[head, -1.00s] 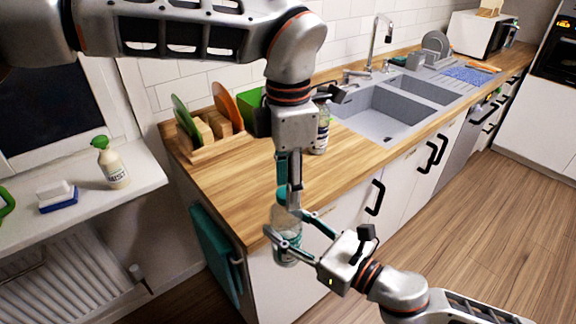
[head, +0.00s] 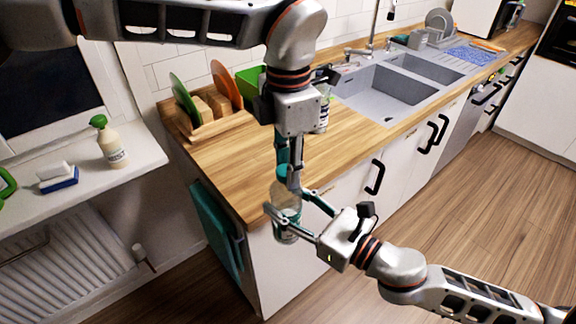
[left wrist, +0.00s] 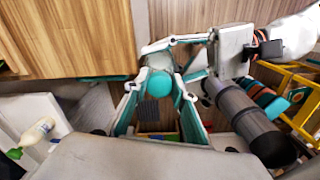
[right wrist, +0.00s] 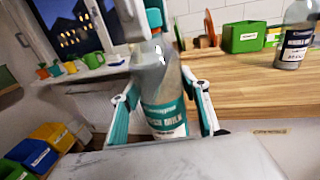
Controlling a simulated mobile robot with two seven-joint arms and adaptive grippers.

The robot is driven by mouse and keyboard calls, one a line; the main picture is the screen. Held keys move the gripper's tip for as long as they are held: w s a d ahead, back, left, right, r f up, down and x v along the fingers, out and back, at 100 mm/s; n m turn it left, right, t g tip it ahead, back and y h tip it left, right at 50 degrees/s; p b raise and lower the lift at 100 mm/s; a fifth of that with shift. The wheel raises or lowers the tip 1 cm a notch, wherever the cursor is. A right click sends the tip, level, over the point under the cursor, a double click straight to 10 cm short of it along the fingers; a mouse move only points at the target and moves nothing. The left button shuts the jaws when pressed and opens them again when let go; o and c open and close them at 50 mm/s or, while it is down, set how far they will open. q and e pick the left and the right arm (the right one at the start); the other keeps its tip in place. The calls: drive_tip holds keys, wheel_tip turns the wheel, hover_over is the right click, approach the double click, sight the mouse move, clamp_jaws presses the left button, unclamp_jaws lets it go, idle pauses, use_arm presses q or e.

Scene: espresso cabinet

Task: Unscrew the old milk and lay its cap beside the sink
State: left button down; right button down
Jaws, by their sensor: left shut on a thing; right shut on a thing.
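The old milk is a clear, greyish bottle (head: 287,222) with a teal label and a teal cap, held upright in the air in front of the counter's near end. The right wrist view shows its label (right wrist: 165,118) reading "MILK". My right gripper (head: 285,226) is shut around the bottle's body from the right. My left gripper (head: 288,180) points down from above and is shut on the teal cap (left wrist: 160,83). The cap is still at the bottle's top; whether its thread is loose cannot be told. The grey sink (head: 350,104) is set in the counter further back.
The wooden counter (head: 235,165) has bare room between the rack and the sink. A wooden rack with coloured boards (head: 228,85) and a green box (head: 247,80) stand against the wall. Another bottle (right wrist: 295,35) stands on the counter. A spray bottle (head: 112,147) stands on the windowsill.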

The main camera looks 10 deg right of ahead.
use_arm(q)
drive_tip(key=shift+n, duration=0.5)
drive_tip(key=c, duration=1.7)
unclamp_jaws()
drive_tip(key=shift+r, duration=0.1)
